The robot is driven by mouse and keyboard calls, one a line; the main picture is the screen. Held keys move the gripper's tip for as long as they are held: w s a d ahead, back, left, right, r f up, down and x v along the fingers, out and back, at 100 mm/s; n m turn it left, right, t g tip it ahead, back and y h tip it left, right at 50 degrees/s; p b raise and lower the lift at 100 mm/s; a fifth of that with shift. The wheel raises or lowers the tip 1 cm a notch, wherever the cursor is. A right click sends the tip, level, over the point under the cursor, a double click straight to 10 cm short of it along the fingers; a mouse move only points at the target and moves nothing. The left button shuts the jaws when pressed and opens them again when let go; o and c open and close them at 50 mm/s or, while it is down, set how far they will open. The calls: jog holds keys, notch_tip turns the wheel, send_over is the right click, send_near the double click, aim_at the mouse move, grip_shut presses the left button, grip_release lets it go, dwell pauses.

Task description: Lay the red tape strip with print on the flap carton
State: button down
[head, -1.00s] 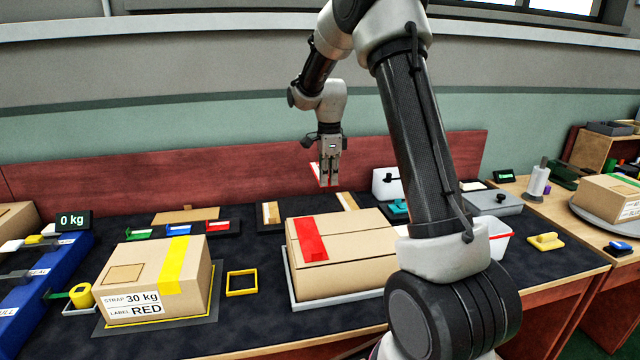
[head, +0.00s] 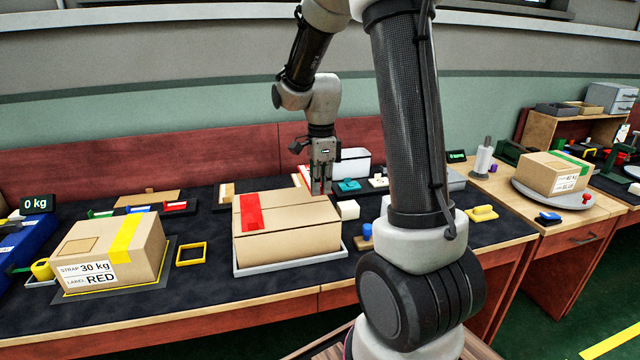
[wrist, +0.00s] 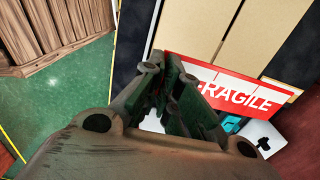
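A brown flap carton (head: 288,237) with seams across its top sits in a shallow grey tray (head: 290,266) at mid-bench. A red tape piece (head: 251,212) lies across its left side. My gripper (head: 321,188) points down over the carton's back right part. It is shut on a red strip with white FRAGILE print (wrist: 232,90), which sticks out beside the fingers in the wrist view. In the head view the strip (head: 304,175) is mostly hidden behind my fingers. The carton top (wrist: 195,25) also shows in the wrist view; the strip's height above it is unclear.
A carton with a yellow band (head: 115,250) stands left, beside a yellow frame (head: 191,253). A white bin (head: 352,164) is behind my gripper. A white block (head: 348,209) and a blue-topped stamp (head: 366,233) are right of the carton.

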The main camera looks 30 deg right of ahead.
aim_at(320, 220)
jog(key=shift+f, duration=3.9)
jog(key=c, duration=1.6)
grip_release()
jog(key=shift+o, duration=0.2)
notch_tip(320, 220, up, 12)
